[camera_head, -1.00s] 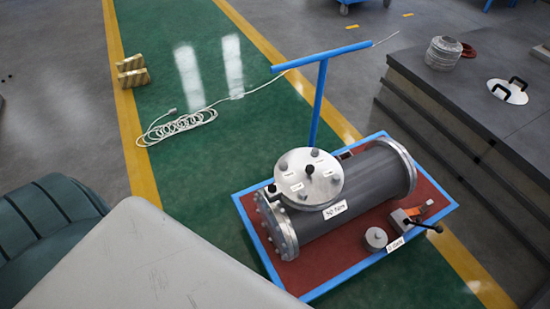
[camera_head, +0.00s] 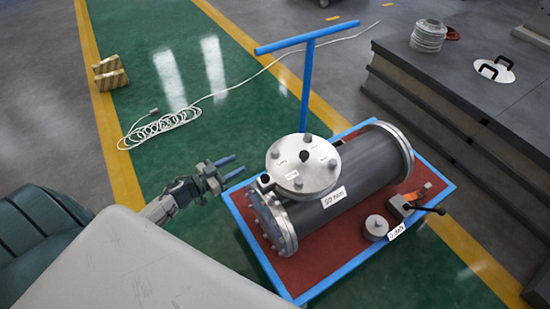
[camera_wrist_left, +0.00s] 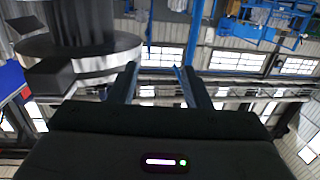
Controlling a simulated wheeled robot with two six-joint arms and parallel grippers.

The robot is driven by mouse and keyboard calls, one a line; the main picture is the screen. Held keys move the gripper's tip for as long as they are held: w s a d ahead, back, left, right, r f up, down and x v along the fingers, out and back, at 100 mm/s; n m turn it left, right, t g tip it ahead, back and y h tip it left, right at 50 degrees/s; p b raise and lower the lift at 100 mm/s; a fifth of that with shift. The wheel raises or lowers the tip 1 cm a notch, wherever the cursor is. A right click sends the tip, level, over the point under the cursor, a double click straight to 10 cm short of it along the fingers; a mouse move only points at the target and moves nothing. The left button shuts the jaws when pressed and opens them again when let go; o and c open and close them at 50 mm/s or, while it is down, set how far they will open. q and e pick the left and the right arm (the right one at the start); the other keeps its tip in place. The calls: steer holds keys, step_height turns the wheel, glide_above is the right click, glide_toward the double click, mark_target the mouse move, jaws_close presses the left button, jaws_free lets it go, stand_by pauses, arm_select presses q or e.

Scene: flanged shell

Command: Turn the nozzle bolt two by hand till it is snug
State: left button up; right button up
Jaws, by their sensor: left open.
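The grey flanged shell (camera_head: 350,185) lies on its side on a low cart. Its round silver nozzle cover (camera_head: 318,178) faces up, with several grey bolts around a dark central knob (camera_head: 304,155). One bolt (camera_head: 332,163) stands near the cover's right side. Small white labels sit by the bolts, too small to read, so I cannot tell which is bolt two. My left gripper (camera_head: 238,166) is open and empty, left of the cover and apart from it. In the left wrist view its fingers (camera_wrist_left: 155,72) are spread with nothing between them. My right gripper is not in view.
The blue-framed cart (camera_head: 448,190) has a tall blue handle (camera_head: 308,85). A round grey weight (camera_head: 375,228) and a black-handled tool (camera_head: 415,205) lie on its red deck. A white cable (camera_head: 165,128) coils on the green floor. Dark stepped platform (camera_head: 450,110) stands right.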

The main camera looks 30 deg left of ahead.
mark_target(271, 153)
arm_select(q)
steer(key=d+r+m+g+h+b, duration=0.2)
steer(key=d+r+m+g+h, duration=0.1)
steer(key=d+r+m+h, duration=0.25)
steer(key=shift+n, duration=0.65)
steer(key=x, duration=0.6)
steer(key=r+p+x, duration=0.1)
steer(key=x, duration=0.2)
steer(key=shift+w+r, duration=0.1)
steer(key=shift+w, duration=0.2)
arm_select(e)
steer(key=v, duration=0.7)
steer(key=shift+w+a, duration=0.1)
arm_select(q)
steer(key=shift+h, duration=0.25)
jaws_close()
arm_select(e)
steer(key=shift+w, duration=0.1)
